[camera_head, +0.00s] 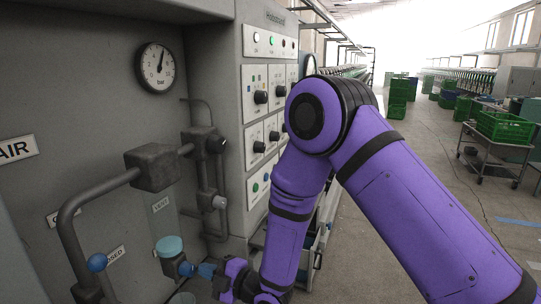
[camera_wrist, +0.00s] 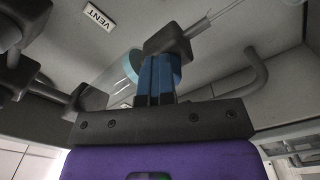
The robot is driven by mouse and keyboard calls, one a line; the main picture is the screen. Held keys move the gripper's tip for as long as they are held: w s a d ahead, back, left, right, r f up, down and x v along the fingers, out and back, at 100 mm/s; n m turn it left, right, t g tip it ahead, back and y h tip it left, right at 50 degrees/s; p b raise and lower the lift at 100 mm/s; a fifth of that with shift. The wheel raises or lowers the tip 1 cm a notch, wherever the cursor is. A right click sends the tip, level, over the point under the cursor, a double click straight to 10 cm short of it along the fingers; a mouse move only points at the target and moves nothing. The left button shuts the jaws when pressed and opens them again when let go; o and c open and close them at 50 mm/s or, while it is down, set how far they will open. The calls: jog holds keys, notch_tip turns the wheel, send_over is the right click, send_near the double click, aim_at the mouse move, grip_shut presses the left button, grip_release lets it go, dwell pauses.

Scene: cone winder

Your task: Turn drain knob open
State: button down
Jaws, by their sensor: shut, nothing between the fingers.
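My gripper (camera_head: 198,270) is low in the head view, its blue fingers pointing left toward a dark block (camera_head: 171,265) under a teal round cap (camera_head: 169,245). In the wrist view the blue fingers (camera_wrist: 159,64) are together and empty. Their tips appear close to or against a dark block (camera_wrist: 167,38); I cannot tell if they touch. A clear cylinder (camera_wrist: 113,76) with a teal ring lies behind them. I cannot clearly pick out the drain knob; the fingers and block may hide it. A VENT label (camera_wrist: 99,18) is on the panel.
A grey pipe (camera_head: 72,225) and a blue ball handle (camera_head: 97,262) stand left of the gripper. A pressure gauge (camera_head: 155,67) is above. The control panel (camera_head: 265,95) rises behind my arm. The open aisle is to the right, with green crates (camera_head: 505,127) on a cart.

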jog(key=shift+s+a+f, duration=0.5)
jog(key=shift+a+f, duration=0.1)
jog(key=shift+w+d+f, duration=0.15)
jog(key=shift+w, duration=0.05)
dwell(0.4)
jog(key=shift+d, duration=0.1)
jog(key=shift+w+v, duration=0.15)
jog(key=shift+v, duration=1.15)
jog(key=shift+w+v, duration=0.15)
jog(key=shift+v, duration=1.2)
jog(key=shift+d+f, duration=0.15)
